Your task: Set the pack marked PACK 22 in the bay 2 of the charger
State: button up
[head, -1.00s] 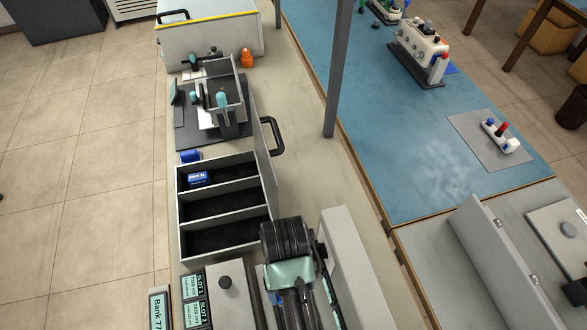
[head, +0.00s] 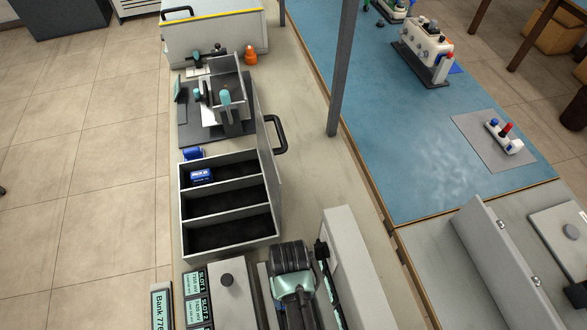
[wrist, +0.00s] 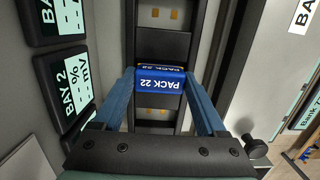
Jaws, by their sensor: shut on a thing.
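The blue pack marked PACK 22 (wrist: 158,86) is between the fingers of my gripper (wrist: 160,76) in the wrist view, its label facing the camera. The gripper is shut on it. The pack is over or in a dark channel (wrist: 188,25) of the charger, with gold contacts showing above and below it. I cannot tell whether it touches the bottom. A display reading BAY 2 (wrist: 72,88) is left of the channel, beside the pack. In the head view, my gripper (head: 290,312) points down at the lower middle; its fingertips and the pack are hidden.
A grey crate with three compartments (head: 228,249) holds a blue pack (head: 201,176) in its far compartment. Another blue pack (head: 192,153) is just behind it. A grey unit with SLOT displays (head: 230,295) stands left of my gripper, a long pale box (head: 350,270) on the right.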

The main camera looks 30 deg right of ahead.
jog(key=shift+s+a+f+b, duration=0.1)
jog(key=shift+s+f+b, duration=0.2)
jog(key=shift+f, duration=0.3)
jog(key=o, duration=1.4)
jog(key=shift+f, duration=0.1)
notch_tip(320, 180, up, 13)
jog(key=w+p, duration=0.1)
jog(key=w, duration=0.1)
jog(key=shift+d+r+p, duration=0.2)
jog(key=shift+d+p, duration=0.1)
